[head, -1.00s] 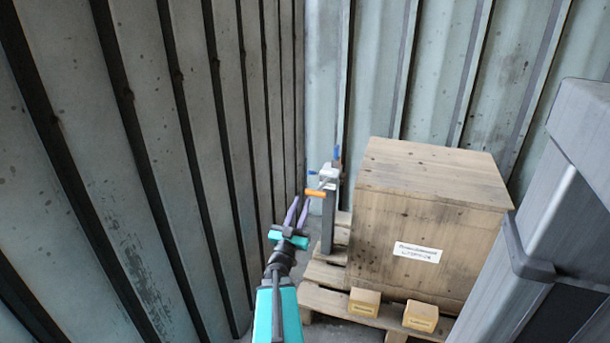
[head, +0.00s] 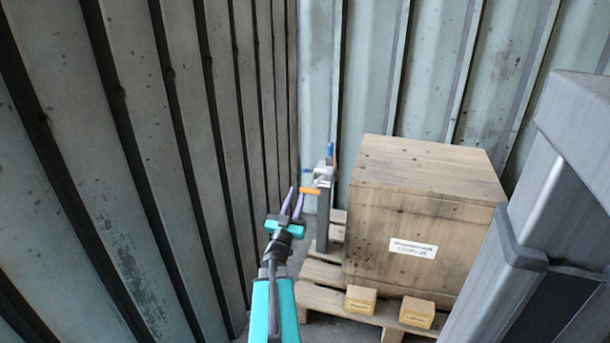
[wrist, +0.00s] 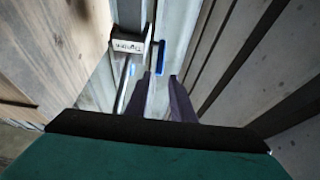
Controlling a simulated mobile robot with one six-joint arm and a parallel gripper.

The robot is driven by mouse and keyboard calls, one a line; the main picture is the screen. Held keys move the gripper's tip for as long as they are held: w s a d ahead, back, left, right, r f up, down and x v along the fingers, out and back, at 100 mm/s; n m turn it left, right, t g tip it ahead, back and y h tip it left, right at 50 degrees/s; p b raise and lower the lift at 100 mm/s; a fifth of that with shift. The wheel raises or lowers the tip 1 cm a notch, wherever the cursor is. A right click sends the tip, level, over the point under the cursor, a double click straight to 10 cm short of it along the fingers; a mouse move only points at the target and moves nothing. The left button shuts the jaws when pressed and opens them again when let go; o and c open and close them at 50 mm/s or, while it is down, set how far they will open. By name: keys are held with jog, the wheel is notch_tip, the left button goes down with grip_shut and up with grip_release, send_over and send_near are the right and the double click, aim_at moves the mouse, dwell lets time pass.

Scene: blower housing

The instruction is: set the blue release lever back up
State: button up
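A grey block (head: 323,174) sits on a grey upright post (head: 322,215) left of the wooden crate. One blue part (head: 330,151) stands upright above the block, a small blue part (head: 306,170) shows at its left, and an orange bar (head: 310,190) sticks out below. Which blue part is the release lever I cannot tell for sure. My gripper (head: 296,193) has two purple fingers, apart and empty, just left of the orange bar. In the wrist view a blue bar (wrist: 162,57) lies just beyond the fingertips (wrist: 166,82), beside the labelled grey block (wrist: 127,45).
The wooden crate (head: 425,190) stands on a pallet (head: 320,298) right of the post. Two small yellow boxes, one left (head: 361,299) and one right (head: 416,312), sit in front. Ribbed metal walls (head: 150,150) close in on the left and behind.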

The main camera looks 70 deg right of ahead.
aim_at(305, 172)
jog(key=shift+b+x, duration=1.3)
jog(key=shift+x, duration=4.05)
jog(key=shift+f, duration=0.1)
grip_shut()
